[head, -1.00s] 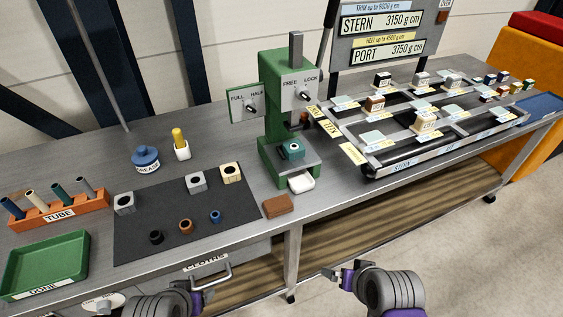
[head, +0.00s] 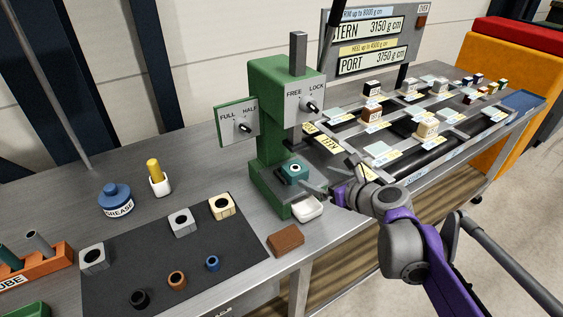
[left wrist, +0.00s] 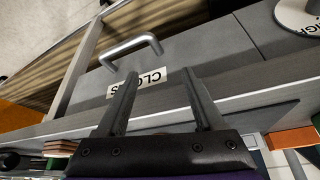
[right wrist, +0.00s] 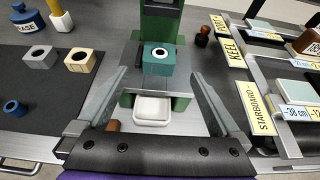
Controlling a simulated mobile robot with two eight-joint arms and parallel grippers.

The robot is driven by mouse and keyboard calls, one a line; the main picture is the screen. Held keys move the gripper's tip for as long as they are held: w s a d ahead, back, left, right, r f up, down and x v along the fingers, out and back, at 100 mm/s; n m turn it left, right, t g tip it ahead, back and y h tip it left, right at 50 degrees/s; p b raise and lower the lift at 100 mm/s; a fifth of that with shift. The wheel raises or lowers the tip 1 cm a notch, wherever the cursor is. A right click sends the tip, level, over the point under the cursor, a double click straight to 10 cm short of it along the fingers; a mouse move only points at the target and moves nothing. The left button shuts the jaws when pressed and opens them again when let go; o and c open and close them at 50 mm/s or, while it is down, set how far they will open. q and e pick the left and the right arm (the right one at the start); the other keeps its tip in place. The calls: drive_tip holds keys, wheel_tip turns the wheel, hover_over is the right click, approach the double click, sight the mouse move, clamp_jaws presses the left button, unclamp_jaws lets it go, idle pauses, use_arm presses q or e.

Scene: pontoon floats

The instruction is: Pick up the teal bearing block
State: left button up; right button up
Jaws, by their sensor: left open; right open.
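The teal bearing block (head: 293,173) sits on the base of the green press (head: 268,130), under its ram, with its dark round bore facing up. In the right wrist view the teal block (right wrist: 158,64) is ahead of my right gripper, centred beyond its fingertips. My right gripper (head: 333,192) is open and empty, just right of the block and apart from it. My left gripper (left wrist: 160,80) is open and empty in the left wrist view, by the drawer front labelled CLOTHS (left wrist: 165,75); it does not show in the head view.
A white dish (head: 307,208) stands in front of the press base, beside a brown block (head: 286,240). A dark mat (head: 190,268) with grey and cream blocks and several rings lies to the left. The labelled rack (head: 440,150) stands right of the press.

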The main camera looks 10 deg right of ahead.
sight(295, 166)
drive_tip(key=x, duration=1)
drive_tip(key=shift+w+a+f, duration=0.1)
drive_tip(key=shift+w+a, duration=0.05)
drive_tip(key=shift+w, duration=0.15)
drive_tip(key=shift+s, duration=0.1)
drive_tip(key=shift+c, duration=0.2)
clamp_jaws()
